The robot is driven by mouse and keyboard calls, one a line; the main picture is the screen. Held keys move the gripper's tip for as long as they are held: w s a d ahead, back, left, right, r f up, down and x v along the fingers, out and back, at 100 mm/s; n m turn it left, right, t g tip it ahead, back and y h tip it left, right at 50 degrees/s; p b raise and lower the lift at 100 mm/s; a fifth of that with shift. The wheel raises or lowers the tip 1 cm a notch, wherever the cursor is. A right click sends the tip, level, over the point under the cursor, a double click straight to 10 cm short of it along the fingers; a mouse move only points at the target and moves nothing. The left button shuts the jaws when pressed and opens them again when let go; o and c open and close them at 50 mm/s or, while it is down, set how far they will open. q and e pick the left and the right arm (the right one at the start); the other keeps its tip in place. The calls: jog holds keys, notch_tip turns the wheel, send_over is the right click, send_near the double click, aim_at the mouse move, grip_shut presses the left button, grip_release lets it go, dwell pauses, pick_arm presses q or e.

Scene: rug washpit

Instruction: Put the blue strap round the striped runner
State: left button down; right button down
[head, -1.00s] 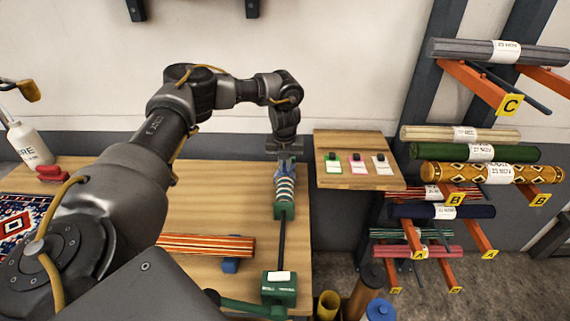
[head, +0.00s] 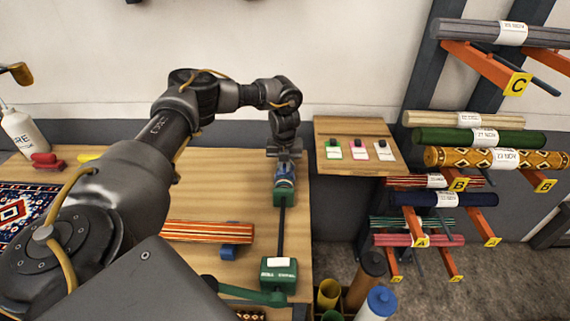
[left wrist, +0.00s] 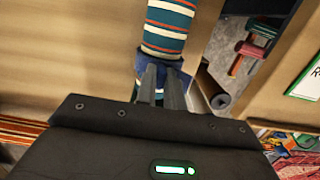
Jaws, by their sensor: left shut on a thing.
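The striped runner is a rolled cylinder with teal, white and orange bands; in the left wrist view the striped runner (left wrist: 168,25) runs up from my fingers. The blue strap (left wrist: 180,75) shows as a dark blue band at the runner's near part, and looks to lie round it; its far side is hidden. My left gripper (left wrist: 160,90) is shut on the blue strap. In the head view my left gripper (head: 284,160) points down over the strap (head: 284,181), just behind a green holder, and hides most of the runner. My right gripper is not in view.
A green holder (head: 283,200) joins by a dark bar to a green block (head: 278,272) at the table's front. An orange-striped roll (head: 208,231) rests on a blue support. A side shelf (head: 335,170) with small cards and a rack of rolls (head: 478,137) stand right.

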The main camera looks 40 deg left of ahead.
pick_arm(q)
jog(key=c, duration=1.4)
grip_release()
jog(key=shift+c, duration=0.2)
jog(key=shift+r, duration=0.1)
jog(key=shift+r, duration=0.3)
jog(key=r+b, duration=0.1)
jog(key=r, duration=0.3)
jog(key=shift+s+d+r+b, duration=0.15)
jog(key=shift+s+r+b, duration=0.1)
jog(key=shift+b, duration=0.15)
jog(key=r, duration=0.5)
jog(key=shift+s+d+r, duration=0.2)
jog(key=shift+r, duration=0.05)
